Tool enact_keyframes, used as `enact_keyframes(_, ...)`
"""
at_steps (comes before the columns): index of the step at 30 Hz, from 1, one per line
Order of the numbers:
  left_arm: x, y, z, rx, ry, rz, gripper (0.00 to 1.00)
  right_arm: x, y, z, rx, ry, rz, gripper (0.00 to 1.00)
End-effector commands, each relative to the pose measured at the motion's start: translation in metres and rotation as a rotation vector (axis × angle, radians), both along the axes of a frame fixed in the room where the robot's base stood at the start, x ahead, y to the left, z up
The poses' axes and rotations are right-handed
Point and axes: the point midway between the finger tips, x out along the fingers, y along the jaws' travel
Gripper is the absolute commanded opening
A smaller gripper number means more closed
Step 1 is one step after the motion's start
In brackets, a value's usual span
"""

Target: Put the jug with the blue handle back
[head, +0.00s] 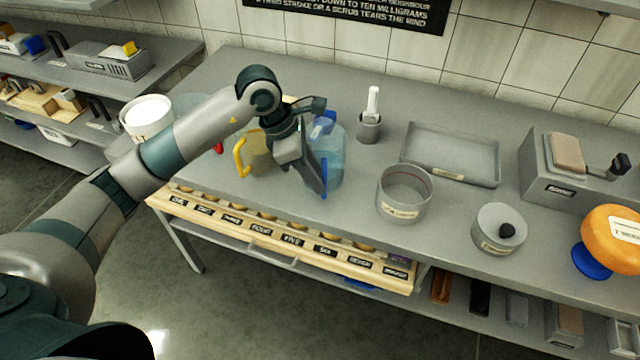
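A clear bluish jug (332,150) stands on the grey bench, with blue at its top and a blue strip, which looks like its handle, low on its near left side. My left gripper (314,180) comes down at the jug's left side, its dark fingers against or just in front of the blue handle. The gripper and wrist hide part of the jug and handle, so I cannot tell whether the fingers are closed on it. A second jug with a yellow handle (242,157) stands left of the gripper, partly hidden by my arm. My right gripper is out of view.
A brush in a grey holder (369,127), a grey tray (450,154), a round grey pot (404,196), a lidded pot (499,230) and an orange cheese wheel (612,238) on a blue stand are to the right. A labelled wooden rack (280,237) runs along the front edge.

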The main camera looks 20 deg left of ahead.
Motion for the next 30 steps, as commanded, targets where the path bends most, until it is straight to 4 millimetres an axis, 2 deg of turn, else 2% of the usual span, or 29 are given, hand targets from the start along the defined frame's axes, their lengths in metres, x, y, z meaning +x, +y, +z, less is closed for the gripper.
enact_keyframes(1,0.0,0.004,0.005,0.001,-0.006,0.001,0.29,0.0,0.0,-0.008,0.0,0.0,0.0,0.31)
enact_keyframes(6,-0.004,0.016,0.034,0.002,-0.005,0.001,0.29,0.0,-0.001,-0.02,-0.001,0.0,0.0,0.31)
enact_keyframes(15,-0.01,0.03,0.073,0.0,-0.001,0.0,0.29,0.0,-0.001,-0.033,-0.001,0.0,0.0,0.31)
enact_keyframes(21,-0.012,0.033,0.081,-0.001,0.0,0.0,0.29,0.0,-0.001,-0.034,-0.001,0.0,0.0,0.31)
enact_keyframes(30,-0.012,0.033,0.081,0.0,0.0,0.001,0.29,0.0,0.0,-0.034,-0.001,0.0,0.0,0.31)
